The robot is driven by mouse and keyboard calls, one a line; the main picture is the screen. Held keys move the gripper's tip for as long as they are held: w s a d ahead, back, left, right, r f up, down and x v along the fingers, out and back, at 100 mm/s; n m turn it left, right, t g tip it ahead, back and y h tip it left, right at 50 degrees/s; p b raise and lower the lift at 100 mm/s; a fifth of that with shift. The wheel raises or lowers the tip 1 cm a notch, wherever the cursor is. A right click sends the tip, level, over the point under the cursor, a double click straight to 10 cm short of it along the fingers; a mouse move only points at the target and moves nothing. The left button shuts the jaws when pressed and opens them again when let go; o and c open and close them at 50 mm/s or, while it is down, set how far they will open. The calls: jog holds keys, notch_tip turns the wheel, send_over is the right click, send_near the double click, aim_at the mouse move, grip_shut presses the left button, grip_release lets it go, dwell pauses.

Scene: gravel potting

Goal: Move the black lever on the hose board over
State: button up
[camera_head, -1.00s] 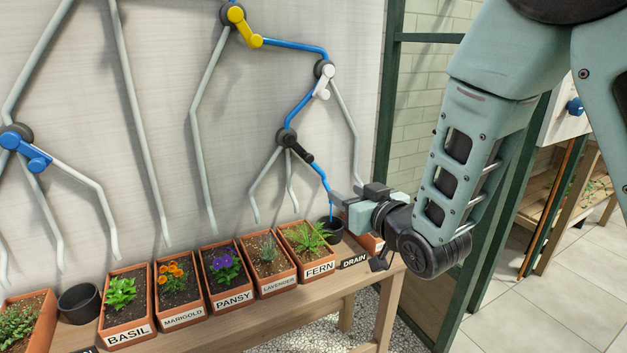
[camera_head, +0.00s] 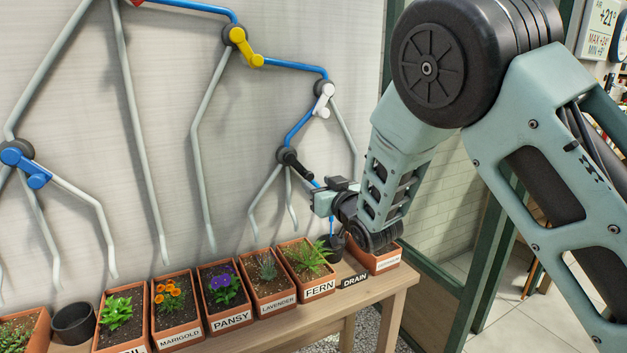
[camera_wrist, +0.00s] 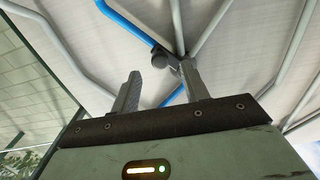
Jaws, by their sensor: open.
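The black lever (camera_head: 299,166) sits on a dark round hub (camera_head: 286,155) low on the right of the hose board. It points down and to the right, along a blue pipe stretch. My gripper (camera_head: 314,197) is just below and right of the lever tip, apart from the lever as far as I can tell. In the wrist view my gripper (camera_wrist: 160,88) is open, with nothing between its fingers. The hub (camera_wrist: 160,57) shows beyond the fingertips, with the lever beside it, partly unclear near the right finger.
Yellow (camera_head: 249,48), white (camera_head: 322,100) and blue (camera_head: 27,167) levers sit elsewhere on the board. Planters, including FERN (camera_head: 319,289), line the wooden bench (camera_head: 385,295) below. A dark pot near the DRAIN label (camera_head: 354,281) is partly hidden by my arm.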

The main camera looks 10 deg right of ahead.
aim_at(310, 177)
jog(key=shift+x, duration=1.85)
grip_shut()
